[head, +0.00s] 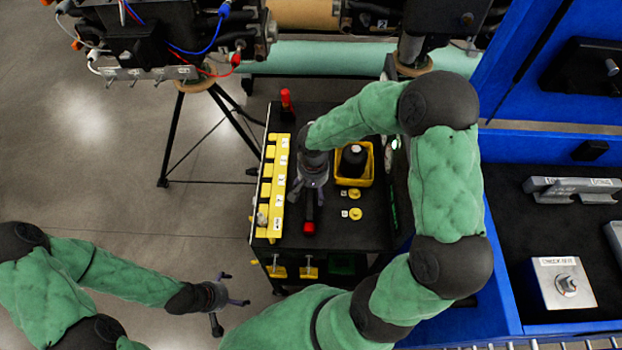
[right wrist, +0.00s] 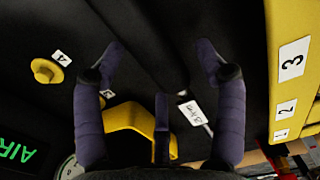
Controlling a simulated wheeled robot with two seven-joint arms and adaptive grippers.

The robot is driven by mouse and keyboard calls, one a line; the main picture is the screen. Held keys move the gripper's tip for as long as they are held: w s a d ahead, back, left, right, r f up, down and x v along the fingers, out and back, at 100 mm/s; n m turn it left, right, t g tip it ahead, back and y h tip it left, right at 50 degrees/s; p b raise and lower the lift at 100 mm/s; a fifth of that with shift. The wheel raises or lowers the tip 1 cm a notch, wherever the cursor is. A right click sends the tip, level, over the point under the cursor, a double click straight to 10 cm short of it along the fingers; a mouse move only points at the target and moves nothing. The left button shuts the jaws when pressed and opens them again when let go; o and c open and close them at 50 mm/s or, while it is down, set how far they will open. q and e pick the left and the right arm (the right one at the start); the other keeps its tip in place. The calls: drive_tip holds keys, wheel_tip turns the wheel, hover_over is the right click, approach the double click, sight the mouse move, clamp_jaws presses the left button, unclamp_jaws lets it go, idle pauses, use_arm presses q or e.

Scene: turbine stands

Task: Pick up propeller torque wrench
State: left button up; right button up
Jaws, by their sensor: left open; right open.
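A tool with a black shaft and a red end (head: 309,228) lies on the black cart top, partly under my right gripper; I cannot tell for sure that it is the propeller torque wrench. Another red-handled tool (head: 286,98) stands at the cart's far edge. My right gripper (head: 312,190) is open above the cart. In the right wrist view its purple fingers (right wrist: 158,62) are spread over a dark surface, with a dark bar and a small white label (right wrist: 192,112) between them. My left gripper (head: 238,290) is open and empty, left of the cart and over the floor.
A yellow numbered rack (head: 268,185) runs along the cart's left edge. A yellow bin (head: 368,180) with a black bottle and small yellow knobs (head: 355,213) sit right of my right gripper. A blue workbench (head: 500,270) stands at the right.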

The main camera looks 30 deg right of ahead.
drive_tip(key=shift+f, duration=0.6)
clamp_jaws()
drive_tip(key=shift+r, duration=0.1)
drive_tip(key=shift+r, duration=0.15)
drive_tip(key=shift+w+r, duration=0.1)
drive_tip(key=shift+r, duration=0.25)
wheel_tip(320, 180, up, 3)
drive_tip(key=shift+f+p, duration=0.1)
drive_tip(key=shift+p, duration=0.7)
drive_tip(key=w+a+r+p, duration=0.1)
drive_tip(key=w+a+r, duration=0.1)
drive_tip(key=a+r, duration=0.2)
drive_tip(key=w+a+r+p, duration=0.2)
drive_tip(key=a+r, duration=0.3)
drive_tip(key=a, duration=0.4)
drive_tip(key=shift+w+a+r, duration=0.15)
drive_tip(key=shift+w, duration=0.2)
